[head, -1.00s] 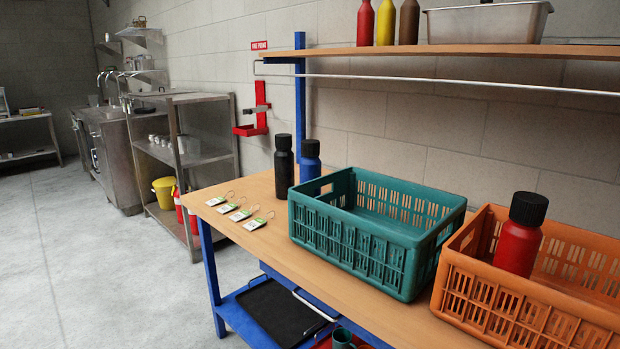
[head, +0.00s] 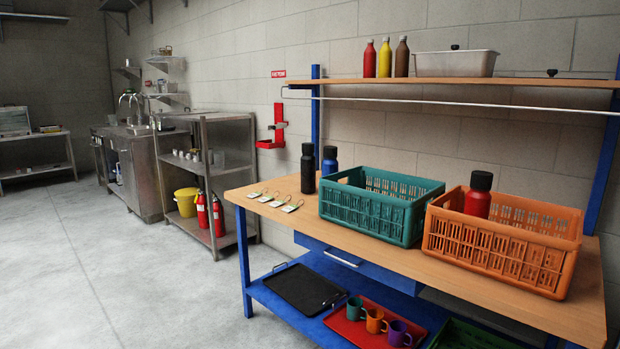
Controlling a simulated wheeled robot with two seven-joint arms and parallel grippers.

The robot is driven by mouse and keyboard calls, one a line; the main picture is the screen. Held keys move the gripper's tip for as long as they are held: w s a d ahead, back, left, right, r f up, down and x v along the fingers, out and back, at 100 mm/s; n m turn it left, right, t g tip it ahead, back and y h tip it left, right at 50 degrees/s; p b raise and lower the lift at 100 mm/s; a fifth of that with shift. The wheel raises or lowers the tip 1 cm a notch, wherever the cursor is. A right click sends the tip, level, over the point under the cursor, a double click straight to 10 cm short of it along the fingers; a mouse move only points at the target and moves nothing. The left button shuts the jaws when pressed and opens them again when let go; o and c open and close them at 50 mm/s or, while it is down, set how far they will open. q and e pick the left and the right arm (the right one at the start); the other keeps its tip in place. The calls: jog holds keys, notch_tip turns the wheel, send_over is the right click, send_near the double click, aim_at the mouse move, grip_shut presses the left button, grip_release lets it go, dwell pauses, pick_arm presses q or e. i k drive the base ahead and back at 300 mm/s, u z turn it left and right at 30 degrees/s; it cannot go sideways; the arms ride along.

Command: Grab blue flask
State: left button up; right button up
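The blue flask (head: 329,161) with a black cap stands upright on the wooden workbench top (head: 285,229), towards the back. It is just right of a black flask (head: 308,170) and behind the left end of the teal crate (head: 367,213), which hides its lower part. A red flask (head: 478,198) with a black cap stands in the orange crate (head: 500,243) to the right. Neither of my grippers shows in the head view.
Several tags (head: 272,199) lie on the bench's left end. A shelf (head: 450,81) with bottles and a steel pan (head: 456,64) runs above the bench. A black tray (head: 304,288) and a red tray with mugs (head: 352,335) sit below. The floor (head: 120,290) to the left is clear.

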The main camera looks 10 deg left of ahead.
aim_at(329, 165)
jog(key=u, duration=1.1)
jog(key=i, duration=1.2)
jog(key=u, duration=1)
jog(key=i, duration=1.95)
jog(key=z, duration=1.5)
jog(key=i, duration=0.9)
jog(key=z, duration=1)
